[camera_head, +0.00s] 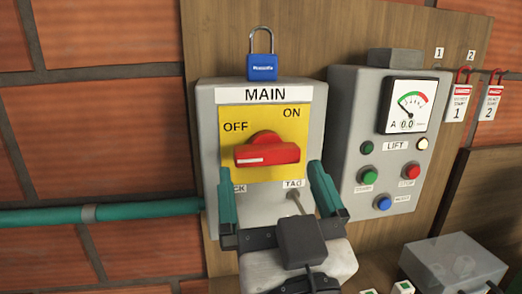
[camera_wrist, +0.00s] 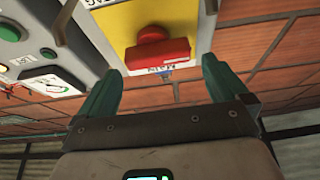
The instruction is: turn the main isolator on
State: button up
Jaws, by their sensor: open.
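The main isolator is a grey box (camera_head: 207,130) labelled MAIN with a yellow plate (camera_head: 235,112) marked OFF at upper left and ON at upper right. Its red handle (camera_head: 267,150) lies roughly level across the plate. My gripper (camera_head: 270,172) is open, with teal fingers spread just below and to either side of the handle. In the wrist view the red handle (camera_wrist: 157,52) shows ahead, between and beyond the fingertips of my gripper (camera_wrist: 157,75). Nothing is between the fingers. Contact with the handle is not visible.
A blue padlock (camera_head: 262,67) stands on the isolator box. A metal rod (camera_head: 297,202) sticks out by the TAG label. The LIFT panel (camera_head: 352,150), with a gauge and coloured buttons, is at right. Red tags (camera_head: 459,101) hang beyond it. A teal pipe (camera_head: 140,210) runs left.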

aim_at(264, 154)
jog(key=shift+p+x, duration=0.4)
jog(key=shift+x, duration=1.45)
jog(key=shift+f, duration=0.1)
jog(key=shift+c, duration=0.3)
jog(key=c, duration=0.7)
